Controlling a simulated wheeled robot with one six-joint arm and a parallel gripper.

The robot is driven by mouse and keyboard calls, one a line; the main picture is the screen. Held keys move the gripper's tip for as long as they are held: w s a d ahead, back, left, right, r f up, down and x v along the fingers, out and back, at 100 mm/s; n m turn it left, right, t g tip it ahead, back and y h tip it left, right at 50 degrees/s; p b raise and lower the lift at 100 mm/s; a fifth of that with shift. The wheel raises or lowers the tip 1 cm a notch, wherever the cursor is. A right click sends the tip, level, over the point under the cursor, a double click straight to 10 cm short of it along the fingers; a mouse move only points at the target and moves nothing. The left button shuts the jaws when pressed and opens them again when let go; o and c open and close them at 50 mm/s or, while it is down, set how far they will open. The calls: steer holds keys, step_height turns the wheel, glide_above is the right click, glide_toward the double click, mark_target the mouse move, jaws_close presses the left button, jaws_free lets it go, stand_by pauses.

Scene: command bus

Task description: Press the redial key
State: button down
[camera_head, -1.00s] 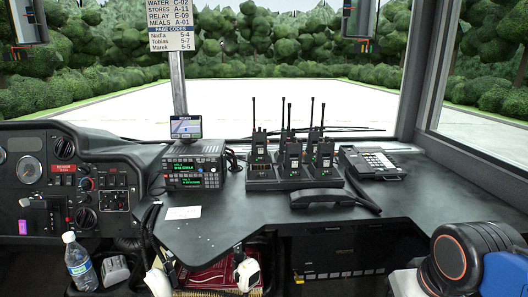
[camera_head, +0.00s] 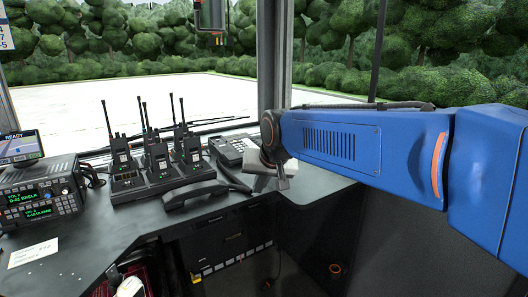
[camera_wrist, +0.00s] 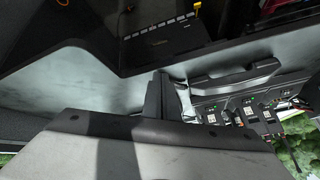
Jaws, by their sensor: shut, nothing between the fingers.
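The desk phone (camera_head: 229,151), a dark unit with a keypad, sits on the dashboard right of the radio chargers in the head view. Its right part is hidden by my wrist, and I cannot make out the redial key. Its handset (camera_head: 195,193) appears to lie off the base, in front of the radios, with the cord running back toward the phone. My gripper (camera_head: 283,182) is shut and empty, above the dashboard just right of the phone. In the wrist view its dark fingers (camera_wrist: 157,95) are over the grey dashboard, and the handset (camera_wrist: 235,76) shows beside them.
Several handheld radios (camera_head: 160,160) stand upright in chargers left of the phone. A radio console (camera_head: 40,200) and a paper note (camera_head: 33,253) are further left. A window post (camera_head: 274,70) rises behind the phone. The front right dashboard is clear.

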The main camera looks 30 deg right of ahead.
steer(key=w+d+r+m+t+h, duration=0.1)
steer(key=w+d+r+m, duration=0.3)
steer(key=w+d, duration=0.6)
steer(key=w+d+r+m+t+h, duration=0.1)
steer(key=w+d+r+m, duration=0.3)
steer(key=w+d, duration=0.6)
steer(key=w+r+t, duration=0.1)
steer(key=w, duration=0.6)
steer(key=shift+w+h, duration=0.4)
steer(key=shift+w+f, duration=0.2)
steer(key=shift+f, duration=1.25)
steer(key=shift+w+f, duration=0.2)
steer(key=shift+f, duration=1.2)
steer(key=shift+w+f, duration=0.2)
steer(key=shift+f, duration=1.25)
steer(key=shift+f, duration=0.4)
steer(key=shift+w+f, duration=0.1)
steer(key=shift+f, duration=0.2)
steer(key=shift+r, duration=0.75)
